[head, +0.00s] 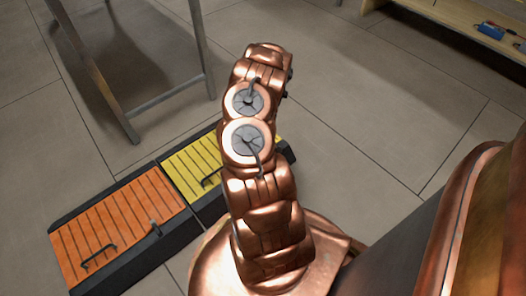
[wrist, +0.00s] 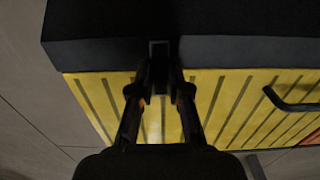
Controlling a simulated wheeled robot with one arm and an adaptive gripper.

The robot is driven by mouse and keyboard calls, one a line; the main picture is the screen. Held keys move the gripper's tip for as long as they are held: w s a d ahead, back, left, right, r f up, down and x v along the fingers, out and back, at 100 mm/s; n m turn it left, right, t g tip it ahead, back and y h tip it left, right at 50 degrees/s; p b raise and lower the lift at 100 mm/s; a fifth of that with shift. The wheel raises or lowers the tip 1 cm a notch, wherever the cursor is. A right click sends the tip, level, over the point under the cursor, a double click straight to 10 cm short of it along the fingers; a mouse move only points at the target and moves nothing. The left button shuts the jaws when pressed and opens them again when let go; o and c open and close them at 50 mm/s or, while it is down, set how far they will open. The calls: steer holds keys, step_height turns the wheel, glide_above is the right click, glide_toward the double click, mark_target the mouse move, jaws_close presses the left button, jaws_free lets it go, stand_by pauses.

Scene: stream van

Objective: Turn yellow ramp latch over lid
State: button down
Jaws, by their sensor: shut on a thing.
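The yellow lid (head: 192,172) lies in a black ramp frame on the floor, partly hidden behind my arm in the head view. In the wrist view, the yellow lid (wrist: 225,95) shows dark stripes and a black handle (wrist: 290,100) at right. The small dark latch (wrist: 159,52) stands at the edge between the black frame (wrist: 90,52) and the yellow lid. My gripper (wrist: 160,88) is shut on the latch, with one finger on each side. The latch's exact turn is hard to tell in the dark. My gripper is hidden in the head view.
An orange ramp lid (head: 118,230) with its own handle (head: 98,257) and a dark latch (head: 155,229) adjoins at left. A grey metal frame (head: 165,98) stands behind the ramps. A wooden shelf (head: 455,22) is at upper right. Floor at right is clear.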

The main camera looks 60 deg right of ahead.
steer(key=shift+s, duration=0.15)
steer(key=c, duration=1.1)
jaws_free()
steer(key=shift+r, duration=5.95)
steer(key=shift+r, duration=0.1)
